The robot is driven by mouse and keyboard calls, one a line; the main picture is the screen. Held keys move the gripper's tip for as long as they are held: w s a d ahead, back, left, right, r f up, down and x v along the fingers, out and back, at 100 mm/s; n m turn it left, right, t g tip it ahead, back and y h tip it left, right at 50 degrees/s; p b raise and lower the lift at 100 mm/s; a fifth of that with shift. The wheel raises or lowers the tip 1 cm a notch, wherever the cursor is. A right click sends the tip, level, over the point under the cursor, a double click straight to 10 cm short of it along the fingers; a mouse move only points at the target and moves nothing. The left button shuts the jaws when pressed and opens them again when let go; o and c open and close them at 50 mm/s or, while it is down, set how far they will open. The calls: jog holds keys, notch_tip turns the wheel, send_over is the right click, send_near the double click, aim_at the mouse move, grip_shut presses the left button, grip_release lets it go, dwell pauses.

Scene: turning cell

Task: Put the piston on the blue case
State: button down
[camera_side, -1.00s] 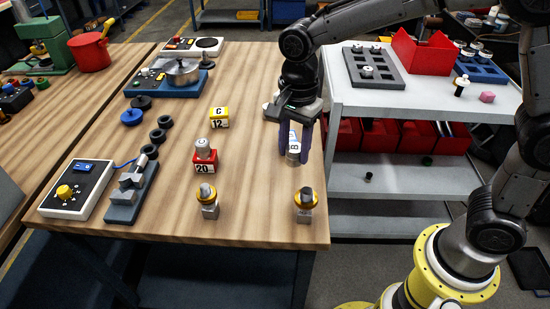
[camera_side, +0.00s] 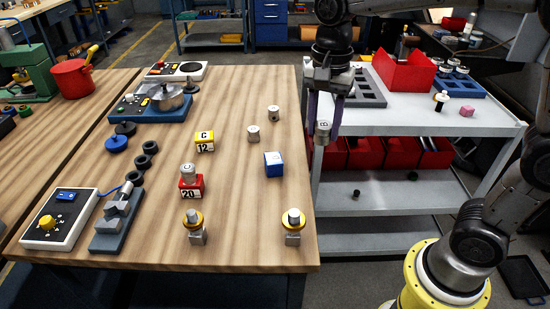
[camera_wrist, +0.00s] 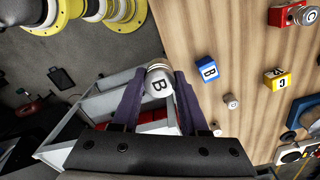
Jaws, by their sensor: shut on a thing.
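My gripper (camera_side: 322,112) is shut on a silver piston (camera_side: 323,132) marked B. It holds the piston in the air, just right of the wooden table's right edge in the side view. In the wrist view the piston (camera_wrist: 158,78) sits between the fingertips (camera_wrist: 157,82). The blue case (camera_side: 274,165) stands on the table, left of and apart from the held piston, with nothing on its white top. In the wrist view the blue case (camera_wrist: 207,70), marked B, is to the right of the piston.
Two loose pistons (camera_side: 253,134) (camera_side: 273,114) stand behind the blue case. A red case (camera_side: 191,187) with a piston (camera_side: 187,170) on it and a yellow case (camera_side: 204,141) stand to the left. Two gold-ringed posts (camera_side: 293,219) (camera_side: 193,220) are in front. A grey cart (camera_side: 420,120) stands right.

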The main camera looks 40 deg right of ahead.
jog(key=shift+w+d, duration=0.3)
jog(key=shift+d, duration=0.25)
jog(key=w+f, duration=0.4)
jog(key=w, duration=0.4)
send_over(274, 158)
jog(key=f, duration=0.5)
jog(key=shift+s+f, duration=0.1)
jog(key=shift+s, duration=0.15)
jog(key=shift+w+f, duration=0.15)
jog(key=shift+f, duration=0.1)
jog(key=shift+w+f, duration=0.2)
jog(key=shift+f, duration=1.5)
jog(key=shift+f, duration=0.15)
jog(key=shift+c, duration=2.1)
grip_release()
